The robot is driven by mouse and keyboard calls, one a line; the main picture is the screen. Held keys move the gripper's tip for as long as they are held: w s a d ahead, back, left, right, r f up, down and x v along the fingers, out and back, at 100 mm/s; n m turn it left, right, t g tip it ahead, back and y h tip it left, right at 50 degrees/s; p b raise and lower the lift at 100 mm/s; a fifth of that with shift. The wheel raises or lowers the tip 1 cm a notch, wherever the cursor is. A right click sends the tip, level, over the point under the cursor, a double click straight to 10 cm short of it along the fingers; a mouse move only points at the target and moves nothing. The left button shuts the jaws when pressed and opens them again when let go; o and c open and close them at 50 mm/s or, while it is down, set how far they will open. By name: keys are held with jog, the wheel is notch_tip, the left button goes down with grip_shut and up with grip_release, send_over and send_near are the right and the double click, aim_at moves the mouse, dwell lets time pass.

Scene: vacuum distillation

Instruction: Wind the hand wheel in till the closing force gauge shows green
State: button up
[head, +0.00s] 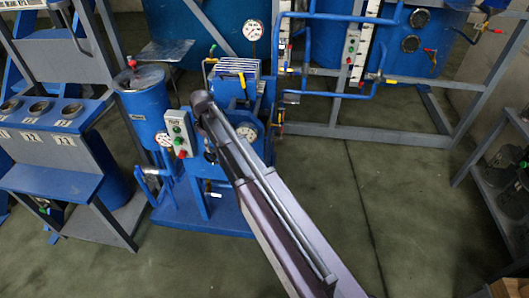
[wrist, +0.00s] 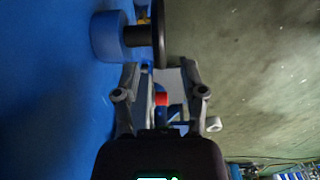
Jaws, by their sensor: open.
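A black disc (wrist: 159,30), seen edge-on at the top of the wrist view, looks like the hand wheel. It sits on a dark shaft (wrist: 137,36) that comes out of a blue cylinder (wrist: 108,36). My gripper (wrist: 160,68) is open, with its fingertips just below the disc; the disc's lower edge lies near the gap between them. I cannot tell whether they touch. In the head view my arm hides the wheel and my gripper. A white dial gauge (head: 247,131) shows beside my arm on the blue machine (head: 235,90); its reading is too small to tell.
A control box (head: 180,133) with buttons and a blue tank (head: 140,100) stand left of my arm. Another dial (head: 253,30) rises behind the machine. Blue pipes (head: 335,93) run at the right. The floor (head: 350,190) right of my arm is clear.

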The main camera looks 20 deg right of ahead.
jog(key=shift+r+p, duration=3.45)
jog(key=shift+r, duration=0.3)
jog(key=s+d+r+m+p, duration=0.1)
jog(key=s+d+m, duration=1.1)
jog(key=s, duration=0.8)
jog(key=shift+d+m, duration=0.4)
jog(key=shift+d, duration=1.3)
jog(key=n+b, duration=0.1)
jog(key=n, duration=1.2)
send_over(215, 164)
jog(key=shift+w+f, duration=0.35)
jog(key=shift+f, duration=0.3)
jog(key=shift+f+b, duration=0.2)
jog(key=shift+b, duration=0.15)
notch_tip(215, 164, down, 14)
jog(key=b, duration=1.3)
jog(key=shift+r, duration=0.25)
